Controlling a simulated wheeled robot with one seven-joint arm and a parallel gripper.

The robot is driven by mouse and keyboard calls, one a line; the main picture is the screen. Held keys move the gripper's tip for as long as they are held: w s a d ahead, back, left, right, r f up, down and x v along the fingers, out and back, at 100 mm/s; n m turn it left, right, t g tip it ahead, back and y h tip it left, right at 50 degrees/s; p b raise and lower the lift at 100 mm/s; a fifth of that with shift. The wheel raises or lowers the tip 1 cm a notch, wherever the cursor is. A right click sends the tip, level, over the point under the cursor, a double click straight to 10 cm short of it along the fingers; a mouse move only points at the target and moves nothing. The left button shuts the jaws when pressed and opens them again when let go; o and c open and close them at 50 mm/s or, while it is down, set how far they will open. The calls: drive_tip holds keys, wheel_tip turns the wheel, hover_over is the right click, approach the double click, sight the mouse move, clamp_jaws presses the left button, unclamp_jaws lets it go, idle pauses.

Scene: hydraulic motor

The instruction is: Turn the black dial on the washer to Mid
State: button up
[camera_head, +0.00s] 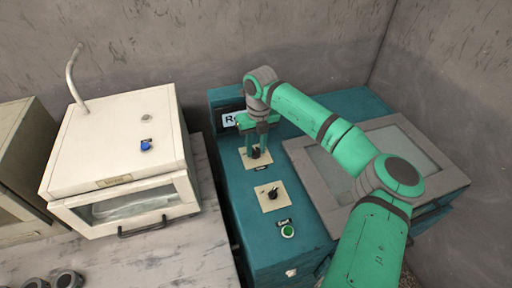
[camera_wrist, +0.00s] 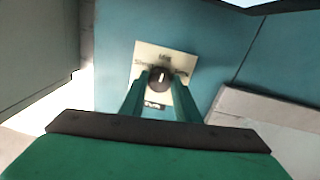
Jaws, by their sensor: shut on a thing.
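The teal washer (camera_head: 239,205) stands at the centre right in the head view. Its upper black dial (camera_wrist: 160,77) sits on a cream plate (camera_wrist: 146,50), with small labels around it. The top label looks like "Mid", with one label to either side. The dial's white mark points up, roughly toward the top label. My gripper (camera_wrist: 161,84) has its two green fingers on either side of this dial, shut on it. In the head view my gripper (camera_head: 257,143) comes down on the dial from above and partly hides it.
A second black dial (camera_head: 272,192) on its own cream plate and a green button (camera_head: 287,231) are nearer the front. A grey-framed lid (camera_head: 305,180) lies right, under my arm. A white box machine with a blue button (camera_head: 145,146) stands left.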

sight(258, 150)
drive_tip(key=shift+d+n, duration=0.15)
drive_tip(key=shift+n, duration=0.45)
drive_tip(key=o, duration=1)
drive_tip(key=shift+o, duration=0.2)
wheel_tip(258, 150, up, 11)
drive_tip(key=shift+d, duration=0.2)
drive_tip(key=shift+w+f, duration=0.1)
drive_tip(key=shift+f, duration=0.05)
